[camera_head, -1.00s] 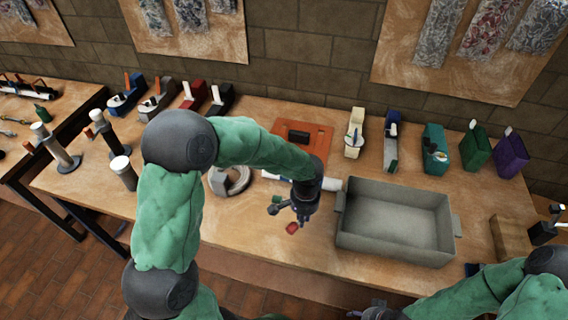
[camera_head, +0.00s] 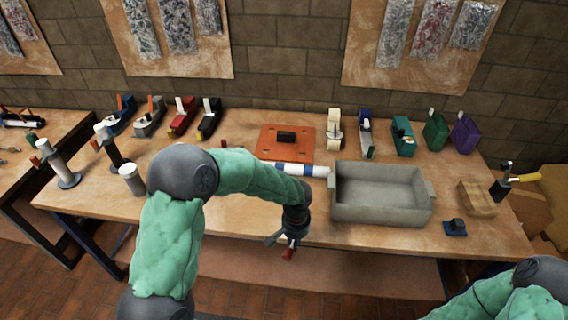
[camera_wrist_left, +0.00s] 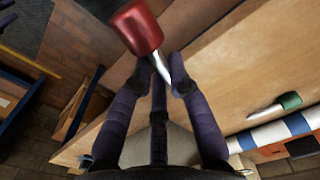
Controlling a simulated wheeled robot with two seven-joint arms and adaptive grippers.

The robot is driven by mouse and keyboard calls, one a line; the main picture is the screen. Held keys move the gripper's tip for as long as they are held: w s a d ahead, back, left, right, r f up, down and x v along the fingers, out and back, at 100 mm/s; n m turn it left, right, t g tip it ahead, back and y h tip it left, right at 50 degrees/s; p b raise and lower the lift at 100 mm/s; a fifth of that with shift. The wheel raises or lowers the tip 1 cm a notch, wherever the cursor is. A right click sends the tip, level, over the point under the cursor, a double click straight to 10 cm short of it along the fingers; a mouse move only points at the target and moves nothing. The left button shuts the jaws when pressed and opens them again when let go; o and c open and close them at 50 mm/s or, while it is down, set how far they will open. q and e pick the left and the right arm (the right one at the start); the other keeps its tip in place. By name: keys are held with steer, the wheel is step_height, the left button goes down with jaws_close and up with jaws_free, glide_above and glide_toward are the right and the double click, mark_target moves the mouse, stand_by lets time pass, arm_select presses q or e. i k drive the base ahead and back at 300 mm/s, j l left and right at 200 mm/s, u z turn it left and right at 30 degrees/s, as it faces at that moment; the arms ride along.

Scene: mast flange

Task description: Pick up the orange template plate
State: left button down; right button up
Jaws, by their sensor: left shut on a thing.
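The orange template plate (camera_head: 284,152) lies flat on the workbench toward the back, with a black block-shaped handle on its middle. Its orange surface partly shows at the lower right of the left wrist view (camera_wrist_left: 270,151). My left gripper (camera_head: 288,241) is apart from the plate, out over the bench's front edge. It is shut on a red-handled tool (camera_wrist_left: 138,28) with a pointed metal tip, which sits between the fingertips. My right gripper is not in view; only part of my right arm shows at the lower right.
A blue-and-white striped cylinder (camera_head: 302,169) lies just in front of the plate. A grey open bin (camera_head: 381,213) stands to its right. Several planes (camera_head: 182,116) and coloured holders line the back. A green-handled tool (camera_wrist_left: 290,101) lies near the cylinder.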

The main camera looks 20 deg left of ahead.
mark_target(285, 143)
steer(key=j+z, duration=0.1)
steer(key=z, duration=0.4)
steer(key=j+z, duration=0.15)
steer(key=z, duration=0.3)
steer(key=j+z, duration=0.15)
steer(key=z, duration=0.35)
steer(key=k+j, duration=0.15)
steer(key=j, duration=0.25)
steer(key=k+j, duration=0.1)
steer(key=j, duration=0.3)
steer(key=k+j, duration=0.15)
steer(key=j, duration=0.25)
steer(key=k+j, duration=0.15)
steer(key=j, duration=0.2)
steer(key=j+z, duration=0.05)
